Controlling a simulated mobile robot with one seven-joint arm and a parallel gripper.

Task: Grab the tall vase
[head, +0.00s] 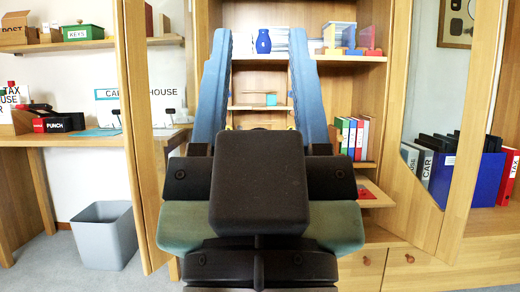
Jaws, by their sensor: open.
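A blue vase (263,42) stands upright on the upper shelf of the wooden cabinet. It is the only vase that I can make out. My gripper (259,38) fills the middle of the view, with its two blue fingers spread wide apart. The vase shows in the gap between the fingertips, further back on the shelf. I see no contact between them, and the gap between the fingers looks empty. My gripper hides much of the middle of the cabinet.
Pale stacked items (281,39) and colored blocks (334,38) are near the vase on the shelf. Upright books (352,136) stand lower right. Open cabinet doors flank my gripper, left (136,120) and right (478,120). A grey bin (104,236) stands on the floor at left.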

